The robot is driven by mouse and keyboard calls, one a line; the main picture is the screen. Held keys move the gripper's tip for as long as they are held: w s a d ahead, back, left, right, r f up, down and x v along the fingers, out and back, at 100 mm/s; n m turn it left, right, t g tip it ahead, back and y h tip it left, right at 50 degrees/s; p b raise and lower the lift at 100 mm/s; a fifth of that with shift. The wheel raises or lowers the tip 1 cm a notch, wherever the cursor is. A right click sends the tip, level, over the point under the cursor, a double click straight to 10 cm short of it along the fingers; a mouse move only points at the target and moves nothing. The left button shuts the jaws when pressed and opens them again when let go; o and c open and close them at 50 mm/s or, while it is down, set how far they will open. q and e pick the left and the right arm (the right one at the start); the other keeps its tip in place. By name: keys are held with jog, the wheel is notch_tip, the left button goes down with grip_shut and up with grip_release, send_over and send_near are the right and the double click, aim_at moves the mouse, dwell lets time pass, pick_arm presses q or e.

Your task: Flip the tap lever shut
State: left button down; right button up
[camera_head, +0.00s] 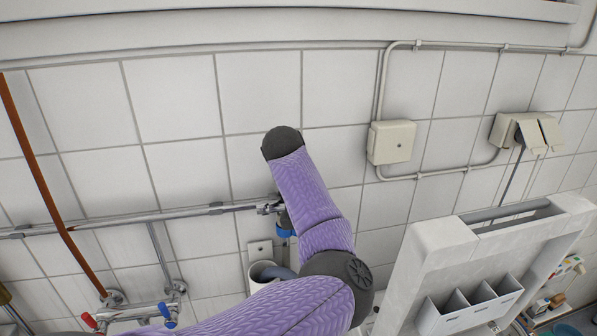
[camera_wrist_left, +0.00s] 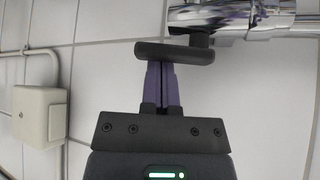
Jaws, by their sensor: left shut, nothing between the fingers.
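A dark grey tap lever (camera_wrist_left: 175,52) shows in the left wrist view as a flat bar running across, just at the tips of my left gripper (camera_wrist_left: 162,66). It hangs from a chrome tap body (camera_wrist_left: 232,17) at the top. The gripper's purple fingers are shut with nothing between them. Their tips meet or overlap the bar's edge; I cannot tell if they touch it. In the head view my purple arm hides the gripper and most of the tap; only a chrome fitting (camera_head: 268,208) shows left of the arm. My right gripper is not in view.
A chrome pipe (camera_head: 130,219) runs along the tiled wall. A mixer with a red handle (camera_head: 89,320) and blue handle (camera_head: 167,313) is at lower left. A junction box (camera_head: 391,142) is right of my arm. A white appliance (camera_head: 440,245) stands at lower right.

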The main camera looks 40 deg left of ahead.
pick_arm(q)
jog(key=m+h+p, duration=0.1)
jog(key=m+p, duration=0.1)
jog(key=m+h+p, duration=0.1)
jog(key=s+m+h+p, duration=0.1)
jog(key=m+p, duration=0.1)
jog(key=shift+d+r+m+t+h+p, duration=0.15)
jog(key=shift+d+m+t+h+p, duration=0.15)
jog(key=shift+d+t, duration=0.1)
jog(key=m+h+p, duration=0.1)
jog(key=m, duration=0.1)
jog(key=s+m+h+p, duration=0.1)
jog(key=m+h, duration=0.1)
jog(key=shift+s+d+f+m, duration=0.1)
jog(key=shift+s+f+m, duration=0.1)
jog(key=shift+m, duration=0.2)
jog(key=shift+s+d+p, duration=0.1)
jog(key=shift+d+p, duration=0.7)
jog(key=shift+p, duration=0.35)
